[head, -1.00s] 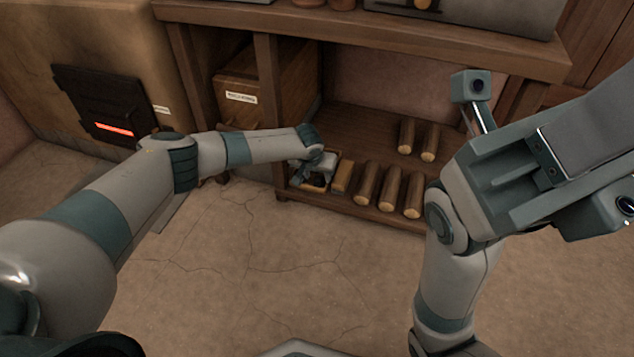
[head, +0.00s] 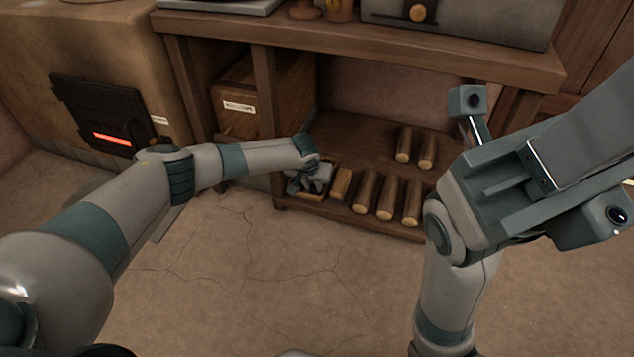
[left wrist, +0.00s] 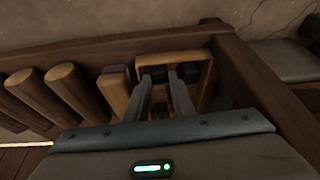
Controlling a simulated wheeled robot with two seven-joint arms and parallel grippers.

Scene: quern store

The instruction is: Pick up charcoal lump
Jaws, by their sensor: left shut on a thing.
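My left gripper (head: 314,184) is down at a small wooden box (head: 296,194) at the left end of the low shelf. In the left wrist view, the box (left wrist: 208,84) holds dark lumps, and my left gripper (left wrist: 166,76) reaches into it with two grey fingers. The fingers are shut on a dark charcoal lump (left wrist: 164,71), mostly hidden between them. Another dark lump (left wrist: 188,72) lies beside the right finger. The right arm shows folded on the right of the head view, but I make out no fingers of its gripper.
A tan block (head: 341,183) stands right beside the box, with several wooden cylinders (head: 365,189) further right. A shelf post (head: 268,110) and the upper shelf board (head: 400,52) frame the space. A stove with a glowing slot (head: 112,139) stands left.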

